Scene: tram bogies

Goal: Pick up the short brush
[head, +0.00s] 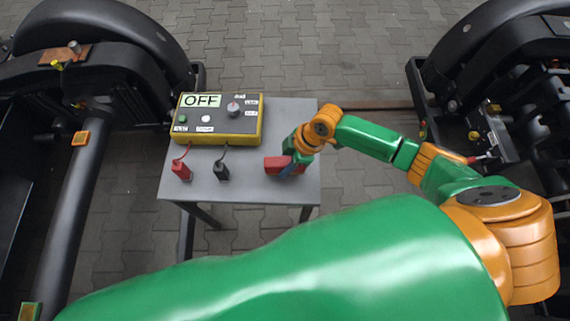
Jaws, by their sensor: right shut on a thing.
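My right gripper (292,163) is low over the right part of the grey table (245,185). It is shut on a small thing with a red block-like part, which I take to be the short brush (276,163). A narrow blue part shows beside the red. The orange wrist hides much of the grip, and I cannot tell whether the brush touches the table top. My left gripper is not in view.
A yellow-black control box (219,119) reading OFF stands at the table's back left. A red clamp (181,169) and a black clamp (221,170) on leads stand before it. Dark bogies flank the table left (105,75) and right (480,60).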

